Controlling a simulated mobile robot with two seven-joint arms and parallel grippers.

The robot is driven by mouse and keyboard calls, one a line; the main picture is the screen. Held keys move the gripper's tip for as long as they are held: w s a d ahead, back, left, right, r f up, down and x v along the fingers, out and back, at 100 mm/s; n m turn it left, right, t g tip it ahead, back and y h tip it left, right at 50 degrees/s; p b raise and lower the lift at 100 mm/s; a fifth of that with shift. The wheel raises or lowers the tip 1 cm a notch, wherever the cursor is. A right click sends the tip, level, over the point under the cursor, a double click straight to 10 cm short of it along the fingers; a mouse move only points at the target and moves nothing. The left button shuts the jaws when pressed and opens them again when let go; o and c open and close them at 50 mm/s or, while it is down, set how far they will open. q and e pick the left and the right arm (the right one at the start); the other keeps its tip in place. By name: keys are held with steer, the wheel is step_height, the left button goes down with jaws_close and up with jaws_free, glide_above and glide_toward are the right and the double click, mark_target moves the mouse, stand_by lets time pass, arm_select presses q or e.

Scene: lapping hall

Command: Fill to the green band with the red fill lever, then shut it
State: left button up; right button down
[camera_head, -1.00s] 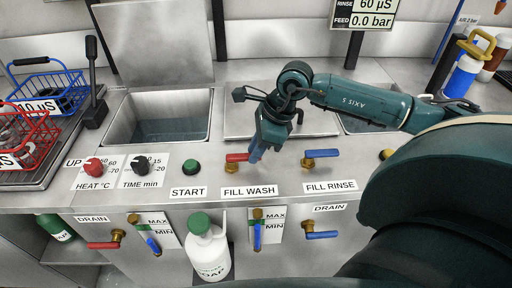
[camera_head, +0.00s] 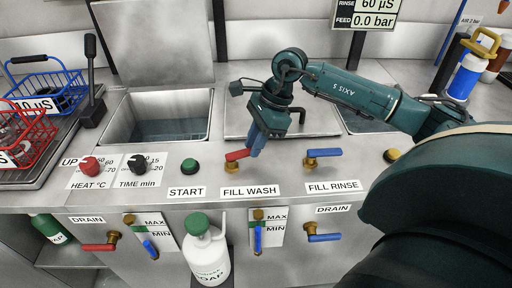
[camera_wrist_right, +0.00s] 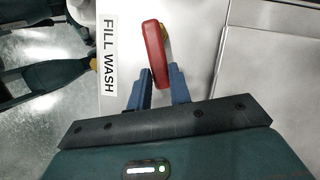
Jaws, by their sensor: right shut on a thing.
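The red fill lever (camera_head: 237,155) sits on a brass valve behind the FILL WASH label (camera_head: 250,191). My right gripper (camera_head: 256,146) is shut on its free end from above. In the right wrist view the red lever (camera_wrist_right: 156,55) runs between the two blue fingers (camera_wrist_right: 160,88). The open wash tank (camera_head: 168,132) at left holds some water. Two level gauges with MAX and MIN plates, a left gauge (camera_head: 150,248) and a right gauge (camera_head: 258,239), are on the front panel. My left gripper is out of view.
A blue fill lever (camera_head: 322,153) is right of the red one. Below are a red drain lever (camera_head: 99,247) and a blue drain lever (camera_head: 324,238). A soap jug (camera_head: 208,255) stands at the front. Blue (camera_head: 48,90) and red (camera_head: 28,133) baskets sit at left. The display reads FEED 0.0 bar.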

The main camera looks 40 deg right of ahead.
steer(key=c, duration=1.3)
jaws_free()
steer(key=v, duration=1.3)
steer(key=shift+r+p, duration=0.1)
steer(key=shift+p, duration=0.2)
